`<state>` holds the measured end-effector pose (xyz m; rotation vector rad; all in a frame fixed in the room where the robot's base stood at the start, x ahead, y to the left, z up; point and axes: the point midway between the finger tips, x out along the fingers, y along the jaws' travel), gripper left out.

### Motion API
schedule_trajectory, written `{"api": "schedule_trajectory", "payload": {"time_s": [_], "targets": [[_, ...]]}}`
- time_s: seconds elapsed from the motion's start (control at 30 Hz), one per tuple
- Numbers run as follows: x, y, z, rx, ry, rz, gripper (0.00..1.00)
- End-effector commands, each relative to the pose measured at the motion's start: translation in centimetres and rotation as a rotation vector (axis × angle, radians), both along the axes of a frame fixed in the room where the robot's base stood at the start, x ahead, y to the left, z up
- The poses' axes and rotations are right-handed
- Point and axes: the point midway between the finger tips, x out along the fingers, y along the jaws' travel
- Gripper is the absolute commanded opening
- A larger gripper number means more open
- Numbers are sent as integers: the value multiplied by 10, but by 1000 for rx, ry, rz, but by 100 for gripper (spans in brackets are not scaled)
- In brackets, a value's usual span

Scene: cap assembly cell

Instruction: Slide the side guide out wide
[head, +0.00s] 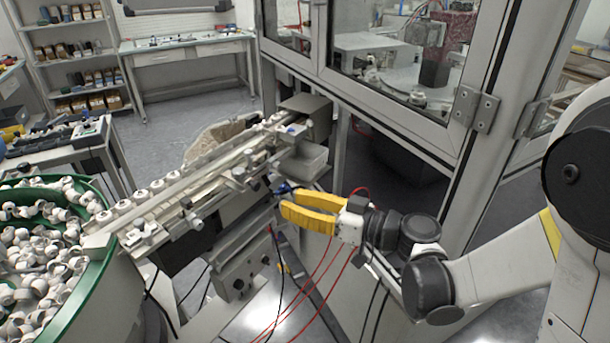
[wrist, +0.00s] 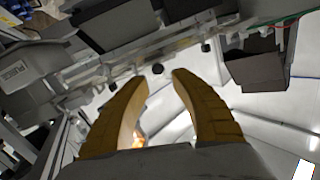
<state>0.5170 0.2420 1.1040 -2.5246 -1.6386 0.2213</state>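The feed track (head: 170,195) runs diagonally from the green-rimmed bowl up to the cell, with caps in a row along it. Its side guide cannot be told apart clearly; rods, clamps and small knobs line the track's near side (head: 240,178). A blue part (head: 283,188) shows just beyond my fingertips. My gripper (head: 286,202) has yellow fingers and is open, beside the track's near side. In the wrist view, my gripper (wrist: 160,78) has empty space between its fingers; the track's underside (wrist: 150,48) and a dark round knob (wrist: 157,68) lie beyond the tips.
The bowl (head: 75,285) full of white caps stands at the lower left. The framed glass enclosure (head: 400,110) rises behind my arm. Red and black cables hang below my gripper.

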Motion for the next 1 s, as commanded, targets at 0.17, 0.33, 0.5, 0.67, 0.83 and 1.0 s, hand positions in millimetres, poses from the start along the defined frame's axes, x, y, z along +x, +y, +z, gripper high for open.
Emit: {"api": "schedule_trajectory", "payload": {"time_s": [0.17,0.33,0.5,0.67,0.83,1.0], "targets": [[4,6,1,41,-51,12,30],[12,29,0,41,-51,14,30],[26,62,0,41,-50,14,30],[37,86,0,40,-50,12,30],[44,99,1,40,-50,10,30],[45,102,2,40,-50,9,30]]}}
